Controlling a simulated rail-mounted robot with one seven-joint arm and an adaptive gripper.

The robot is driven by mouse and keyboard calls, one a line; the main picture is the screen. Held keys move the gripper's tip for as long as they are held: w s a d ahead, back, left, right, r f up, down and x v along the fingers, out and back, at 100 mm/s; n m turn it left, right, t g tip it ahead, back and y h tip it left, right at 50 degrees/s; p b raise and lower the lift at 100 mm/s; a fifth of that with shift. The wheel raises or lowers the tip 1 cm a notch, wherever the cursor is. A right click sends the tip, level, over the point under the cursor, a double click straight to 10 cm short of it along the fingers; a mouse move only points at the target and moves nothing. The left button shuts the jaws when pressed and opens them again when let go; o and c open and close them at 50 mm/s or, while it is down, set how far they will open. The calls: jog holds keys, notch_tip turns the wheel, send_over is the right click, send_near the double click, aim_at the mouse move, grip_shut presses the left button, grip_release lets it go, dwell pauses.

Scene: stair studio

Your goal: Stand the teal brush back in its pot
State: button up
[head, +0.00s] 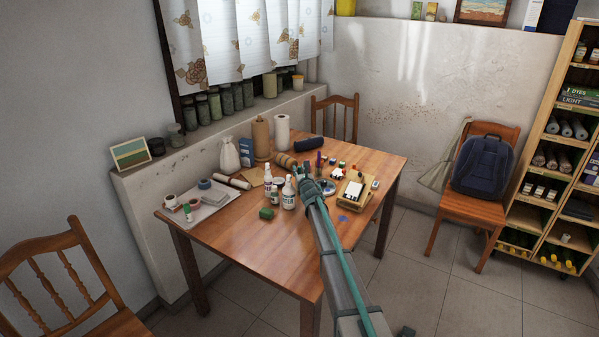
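My arm reaches over the wooden table (232,240) from the lower right. My gripper (309,183) is at its far end, above or among the small things in the middle of the table. The wrist covers the fingers, so I cannot tell whether they are open or hold anything. Just beyond the wrist, a thin purple upright thing (318,160) and a small greenish upright thing (307,168) show. They are too small to tell whether either is a brush or stands in a pot. I cannot make out the teal brush or its pot with certainty.
White bottles (289,196) and a green lump (266,213) stand close left of my gripper. A tan tray (347,203) with a white block is to its right. A pale tray (211,210) with tape rolls lies at left. The front of the table is clear.

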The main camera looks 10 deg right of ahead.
jog(key=shift+o, duration=0.3)
jog(key=shift+r, duration=0.1)
jog(key=shift+s+r+p, duration=0.1)
jog(key=shift+r+p, duration=0.05)
jog(key=shift+p, duration=0.25)
jog(key=s+d+b, duration=0.1)
jog(key=s+b, duration=0.2)
jog(key=s, duration=0.9)
jog(key=shift+b, duration=0.35)
jog(key=shift+w, duration=0.1)
